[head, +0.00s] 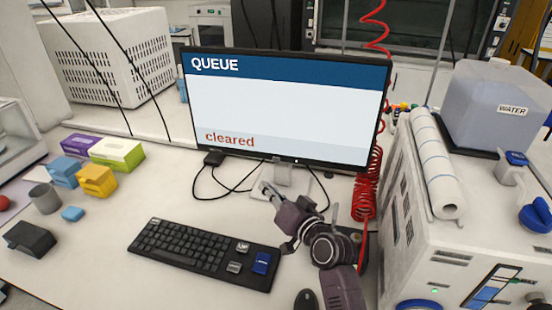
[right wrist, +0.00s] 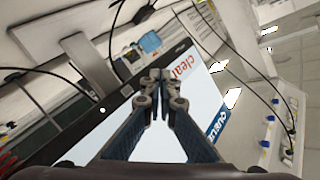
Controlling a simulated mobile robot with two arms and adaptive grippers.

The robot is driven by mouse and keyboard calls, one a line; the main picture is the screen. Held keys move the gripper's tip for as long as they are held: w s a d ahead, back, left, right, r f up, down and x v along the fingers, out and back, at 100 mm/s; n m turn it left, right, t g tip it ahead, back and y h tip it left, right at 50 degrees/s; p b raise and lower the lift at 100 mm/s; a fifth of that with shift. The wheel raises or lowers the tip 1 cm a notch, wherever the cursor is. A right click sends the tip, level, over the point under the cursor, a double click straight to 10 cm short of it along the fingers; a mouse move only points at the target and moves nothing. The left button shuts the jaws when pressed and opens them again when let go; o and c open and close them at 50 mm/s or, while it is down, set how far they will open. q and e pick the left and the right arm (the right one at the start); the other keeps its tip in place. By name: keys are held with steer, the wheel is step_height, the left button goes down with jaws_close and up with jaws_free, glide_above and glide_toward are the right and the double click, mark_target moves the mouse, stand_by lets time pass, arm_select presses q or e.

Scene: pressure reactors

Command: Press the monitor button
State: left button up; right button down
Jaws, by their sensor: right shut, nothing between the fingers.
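The monitor (head: 285,105) stands at the back of the white desk, its screen reading "QUEUE" and "cleared". A small pale dot, apparently the monitor button (head: 296,161), sits on its lower bezel. My right gripper (head: 264,188) is shut and empty, below the bezel and left of the dot, in front of the monitor stand. In the right wrist view the shut fingertips (right wrist: 155,74) overlap the bezel of the monitor (right wrist: 195,105), with the dot (right wrist: 102,110) to their left. I cannot tell whether the fingers touch the monitor. My left gripper is out of view.
A black keyboard (head: 200,252) lies left of my right arm, with a mouse (head: 306,300) nearby. Cables (head: 235,187) run under the monitor. Red coiled tubing (head: 366,188) and a white machine (head: 440,235) stand to the right. Small coloured boxes (head: 97,180) are at left.

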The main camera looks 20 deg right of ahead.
mark_target(276, 160)
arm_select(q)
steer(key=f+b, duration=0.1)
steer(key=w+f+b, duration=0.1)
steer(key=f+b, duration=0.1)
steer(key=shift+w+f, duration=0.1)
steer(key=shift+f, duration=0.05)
arm_select(e)
steer(key=w+d, duration=0.4)
steer(key=w, duration=0.3)
steer(key=shift+w+d, duration=0.4)
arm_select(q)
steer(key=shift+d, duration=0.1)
arm_select(e)
steer(key=shift+f, duration=0.1)
stand_by(0.7)
steer(key=shift+w+d, duration=0.2)
steer(key=shift+w, duration=0.15)
arm_select(q)
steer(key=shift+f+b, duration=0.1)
steer(key=shift+b, duration=0.2)
arm_select(e)
steer(key=shift+w+d, duration=0.2)
steer(key=shift+w, duration=0.1)
stand_by(0.6)
arm_select(q)
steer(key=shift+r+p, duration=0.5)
steer(key=shift+p, duration=0.05)
arm_select(e)
steer(key=shift+s+a, duration=0.45)
steer(key=shift+s, duration=0.25)
